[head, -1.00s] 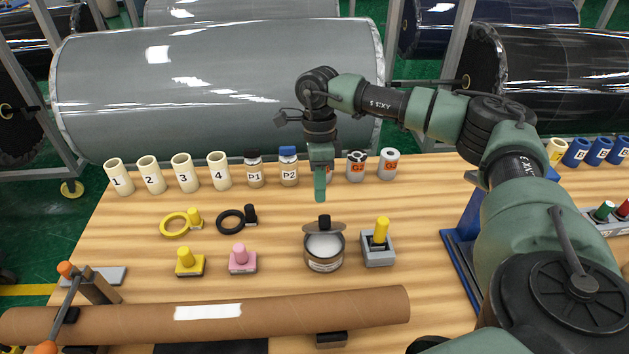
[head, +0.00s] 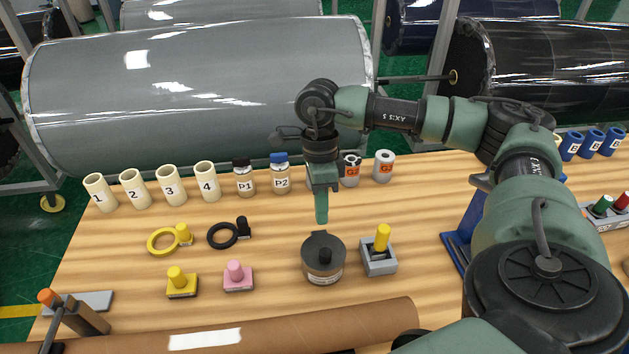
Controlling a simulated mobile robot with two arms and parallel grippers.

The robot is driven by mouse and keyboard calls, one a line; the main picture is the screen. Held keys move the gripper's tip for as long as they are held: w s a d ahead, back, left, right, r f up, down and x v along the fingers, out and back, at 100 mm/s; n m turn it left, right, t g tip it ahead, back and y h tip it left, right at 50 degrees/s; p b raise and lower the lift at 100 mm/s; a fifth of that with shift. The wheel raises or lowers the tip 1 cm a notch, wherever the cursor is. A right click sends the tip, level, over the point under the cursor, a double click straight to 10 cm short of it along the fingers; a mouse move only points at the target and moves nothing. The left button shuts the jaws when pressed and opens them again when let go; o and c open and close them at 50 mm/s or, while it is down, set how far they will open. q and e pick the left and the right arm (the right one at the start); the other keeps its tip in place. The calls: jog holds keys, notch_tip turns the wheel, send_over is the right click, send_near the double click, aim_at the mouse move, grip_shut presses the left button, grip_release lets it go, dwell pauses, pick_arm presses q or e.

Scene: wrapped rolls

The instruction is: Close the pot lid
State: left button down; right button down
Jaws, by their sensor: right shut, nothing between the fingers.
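The pot (head: 324,272) is a grey can with a pale label, standing on the wooden table right of the middle. Its dark lid (head: 322,247) with a black knob lies flat over the top, and the inside of the pot is hidden. My right gripper (head: 321,220) points down just behind the pot, with its green fingers shut and empty. Its tip appears close to the back edge of the lid; I cannot tell whether it touches. My left gripper is not in view.
A grey block with a yellow peg (head: 380,252) stands right beside the pot. Pink (head: 237,277) and yellow (head: 181,284) knobbed blocks stand to the left. Numbered cream tubes (head: 170,185) and bottles line the back. A long cardboard roll (head: 270,335) lies along the front.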

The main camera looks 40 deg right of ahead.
jog(key=shift+w+r, duration=0.1)
jog(key=s+a+r+p, duration=0.4)
jog(key=s+r, duration=0.4)
jog(key=shift+a, duration=0.35)
